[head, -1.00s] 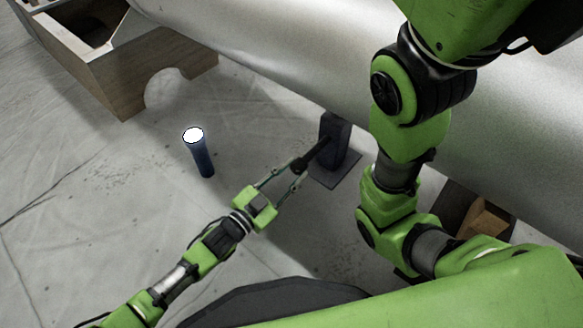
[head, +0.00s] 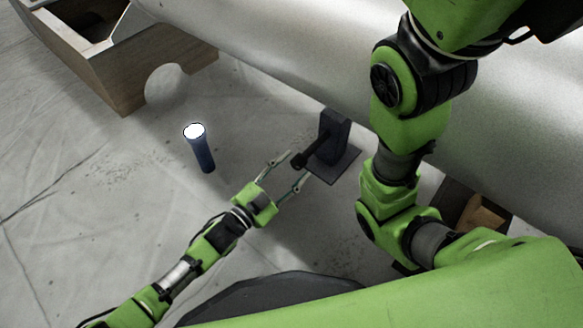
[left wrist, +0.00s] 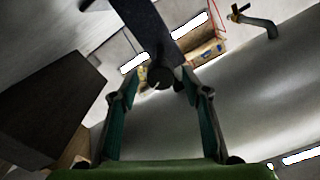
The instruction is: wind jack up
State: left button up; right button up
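The jack (head: 334,130) is a dark upright post on a flat base plate (head: 336,167), beside the big metal cylinder. A dark crank handle with a round knob (head: 299,160) sticks out from it toward my left gripper. My left gripper (head: 298,165) is open, its two thin fingers spread on either side of the knob. In the left wrist view the knob (left wrist: 160,76) sits between the fingertips, with gaps on both sides. My right arm shows at the right of the head view, but its gripper is out of sight.
The big silver cylinder (head: 270,50) runs across the back. A wooden cradle (head: 120,70) with a curved cutout stands at upper left. A wooden block (head: 482,214) lies at right.

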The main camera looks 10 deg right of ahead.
pick_arm(q)
jog(key=v, duration=1.2)
